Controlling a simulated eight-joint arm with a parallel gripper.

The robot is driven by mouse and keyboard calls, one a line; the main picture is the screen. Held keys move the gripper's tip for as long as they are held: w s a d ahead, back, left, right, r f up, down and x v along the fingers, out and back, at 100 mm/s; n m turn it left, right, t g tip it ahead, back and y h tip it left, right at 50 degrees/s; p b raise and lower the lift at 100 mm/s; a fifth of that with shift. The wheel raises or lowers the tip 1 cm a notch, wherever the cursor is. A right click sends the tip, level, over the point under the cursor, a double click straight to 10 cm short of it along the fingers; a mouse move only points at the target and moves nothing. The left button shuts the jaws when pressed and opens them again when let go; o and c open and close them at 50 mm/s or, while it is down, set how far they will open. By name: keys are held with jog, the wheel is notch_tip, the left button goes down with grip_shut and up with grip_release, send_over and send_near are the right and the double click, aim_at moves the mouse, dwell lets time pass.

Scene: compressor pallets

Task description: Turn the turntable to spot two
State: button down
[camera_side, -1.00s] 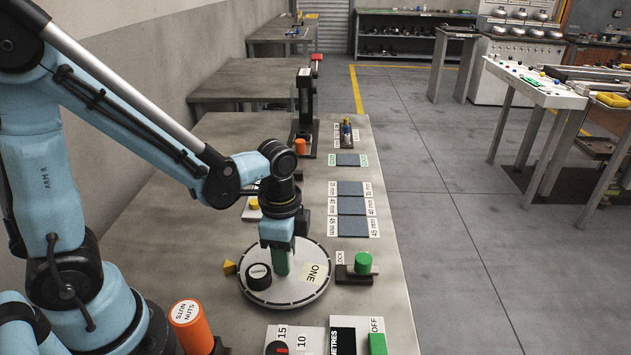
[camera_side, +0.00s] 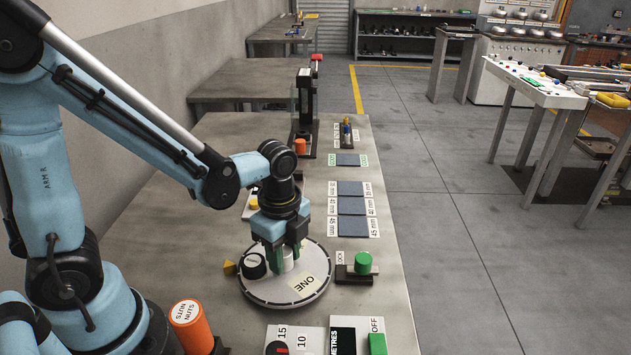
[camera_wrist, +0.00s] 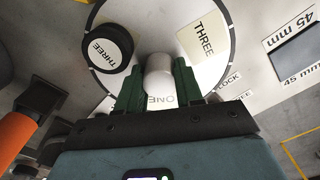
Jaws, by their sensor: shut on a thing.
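The round white turntable (camera_side: 262,294) lies on the bench with a dark rim. A yellow pointer (camera_side: 230,267) sits just left of the disc. No label TWO is visible; my gripper hides part of the disc.
A green knob (camera_side: 363,262) on a dark block stands right of the disc by a LOCK label. An orange NUTS cylinder (camera_side: 191,327) stands at front left. A panel with a dial (camera_side: 277,348) and a green OFF switch (camera_side: 377,344) is at the front. Blue pads (camera_side: 351,206) lie behind.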

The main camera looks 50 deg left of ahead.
aim_at(284, 252)
jog(key=shift+m, duration=1.1)
jog(key=shift+d+m, duration=0.1)
jog(key=shift+m, duration=0.4)
jog(key=c, duration=0.7)
grip_release()
jog(key=shift+c, duration=0.2)
jog(key=shift+r, duration=0.1)
notch_tip(284, 252, up, 12)
